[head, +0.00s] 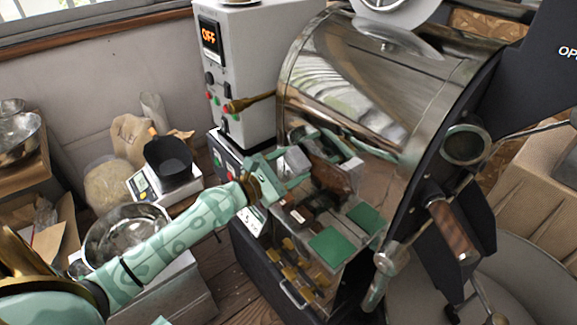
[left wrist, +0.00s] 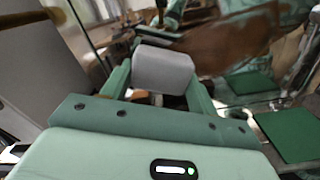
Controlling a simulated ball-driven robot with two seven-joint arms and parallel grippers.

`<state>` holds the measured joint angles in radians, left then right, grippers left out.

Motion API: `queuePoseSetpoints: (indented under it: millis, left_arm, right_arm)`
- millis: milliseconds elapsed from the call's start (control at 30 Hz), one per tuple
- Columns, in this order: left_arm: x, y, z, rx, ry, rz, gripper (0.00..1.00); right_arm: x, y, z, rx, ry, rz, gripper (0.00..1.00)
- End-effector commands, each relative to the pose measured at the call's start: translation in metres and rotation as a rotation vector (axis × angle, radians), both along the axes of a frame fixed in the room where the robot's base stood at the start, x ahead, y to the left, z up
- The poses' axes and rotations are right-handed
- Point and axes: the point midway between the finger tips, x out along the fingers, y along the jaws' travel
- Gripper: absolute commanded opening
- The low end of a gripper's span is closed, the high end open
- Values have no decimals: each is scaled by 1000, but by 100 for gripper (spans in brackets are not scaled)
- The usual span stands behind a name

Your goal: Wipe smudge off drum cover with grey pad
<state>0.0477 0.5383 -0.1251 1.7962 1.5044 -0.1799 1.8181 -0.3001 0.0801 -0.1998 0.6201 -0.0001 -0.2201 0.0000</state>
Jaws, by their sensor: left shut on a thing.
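The drum cover (head: 345,75) is a shiny curved metal shell on the roaster, and it mirrors its surroundings. A brown patch (head: 330,176) low on its front looks like the smudge; it also shows in the left wrist view (left wrist: 235,45). My left gripper (head: 288,167) is shut on the grey pad (head: 297,159), just left of the brown patch. In the left wrist view the pad (left wrist: 163,73) sits between the two fingers (left wrist: 160,88). I cannot tell whether the pad touches the cover. My right gripper is not in view.
A white control box (head: 235,70) with an OFF display stands behind. Green squares (head: 331,246) and yellow-brown fittings lie below the cover. A black cup on a scale (head: 165,185) and a metal bowl (head: 125,238) stand at left. A wood-handled part (head: 455,232) juts out at right.

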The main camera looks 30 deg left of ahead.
Motion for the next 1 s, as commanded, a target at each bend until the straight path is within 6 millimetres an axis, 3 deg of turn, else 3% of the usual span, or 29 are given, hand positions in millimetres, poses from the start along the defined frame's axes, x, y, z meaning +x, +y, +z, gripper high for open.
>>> queuePoseSetpoints:
  millis: [433, 733, 1000]
  left_arm:
    - [4, -5, 1, -1, -1, 0, 38]
    - [-7, -30, 4, -2, -1, -1, 38]
    - [-11, -42, 1, -1, 1, -1, 38]
  right_arm:
    - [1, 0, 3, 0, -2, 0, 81]
    - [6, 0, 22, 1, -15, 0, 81]
    - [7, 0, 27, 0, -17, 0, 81]
